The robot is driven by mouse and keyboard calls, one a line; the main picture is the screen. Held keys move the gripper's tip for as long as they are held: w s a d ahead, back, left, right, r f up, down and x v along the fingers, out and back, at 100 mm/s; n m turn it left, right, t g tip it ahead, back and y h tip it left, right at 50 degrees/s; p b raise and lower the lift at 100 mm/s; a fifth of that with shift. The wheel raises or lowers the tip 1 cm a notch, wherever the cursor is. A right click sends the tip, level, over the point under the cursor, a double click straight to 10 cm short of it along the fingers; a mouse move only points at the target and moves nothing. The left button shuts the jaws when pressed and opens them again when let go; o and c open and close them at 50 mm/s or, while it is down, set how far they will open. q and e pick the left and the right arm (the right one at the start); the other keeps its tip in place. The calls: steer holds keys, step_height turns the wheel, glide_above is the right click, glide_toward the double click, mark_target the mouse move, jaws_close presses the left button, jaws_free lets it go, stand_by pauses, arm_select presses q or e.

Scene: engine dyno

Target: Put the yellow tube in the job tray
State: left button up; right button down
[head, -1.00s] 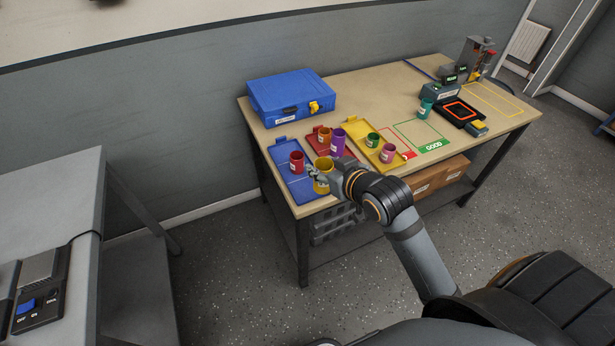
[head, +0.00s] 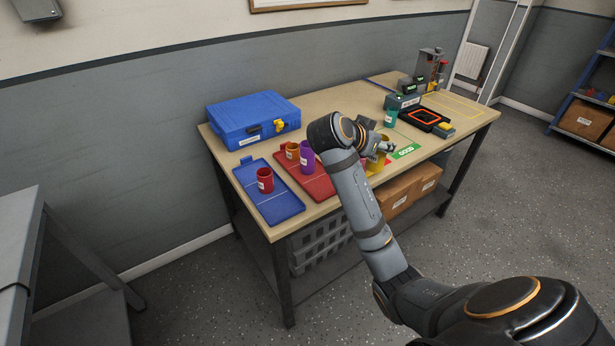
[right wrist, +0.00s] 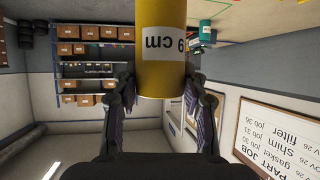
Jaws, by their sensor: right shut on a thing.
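My right gripper (head: 384,148) is shut on the yellow tube (head: 377,167) above the bench near the green GOOD outline. The right wrist view shows the tube (right wrist: 162,50) with a white label between the two fingers (right wrist: 160,80). No tray is clearly marked as the job tray. A blue tray (head: 277,213) holds a red tube (head: 265,180). A red tray (head: 321,187) has an orange tube (head: 292,150) and a purple tube (head: 307,158) at it. My arm hides the yellow tray and its tubes. My left gripper is out of view.
A blue case (head: 252,118) stands at the back left of the bench. A teal tube (head: 391,118) stands by a black tray with an orange outline (head: 424,117). Machines stand at the far right end. Cardboard boxes (head: 398,195) sit on the lower shelf.

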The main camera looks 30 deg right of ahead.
steer(key=w+a+f, duration=0.2)
steer(key=w+f, duration=0.2)
steer(key=w+a+f+p, duration=0.1)
steer(key=w+a+f, duration=0.2)
steer(key=w+f, duration=0.1)
steer(key=w+a+f+p, duration=0.1)
steer(key=w+a+f, duration=0.1)
steer(key=w+f, duration=0.1)
steer(key=shift+w+a+f, duration=0.15)
steer(key=shift+w+f, duration=0.05)
steer(key=shift+f, duration=0.25)
steer(key=shift+w+a+f, duration=0.15)
steer(key=shift+w+f, duration=0.05)
steer(key=shift+f, duration=0.45)
steer(key=c, duration=0.7)
jaws_free()
steer(key=shift+r, duration=0.1)
